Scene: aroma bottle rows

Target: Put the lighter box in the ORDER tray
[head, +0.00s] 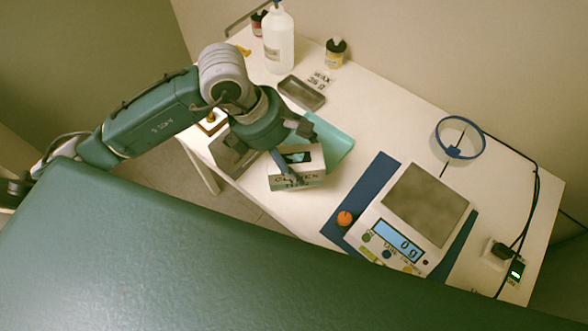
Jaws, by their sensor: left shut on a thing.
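My left gripper (293,156) points down and is shut on a white box (297,182) with dark lettering on its front, near the table's front edge. I cannot tell whether the box touches the table. A grey tray (240,160) lies left of the box, partly hidden by my left arm. A smaller grey tray (303,93) lies behind, beside dark lettering on the table. I cannot read the word ORDER on either tray. No second box shows clearly. My right gripper is not in view.
A scale (428,206) reading 0 g stands on a blue mat (375,182), with an orange knob-like thing (344,218) beside it. A teal sheet (329,147) lies behind the box. A white bottle (279,40), a small jar (336,52) and a blue ring (460,138) stand farther back.

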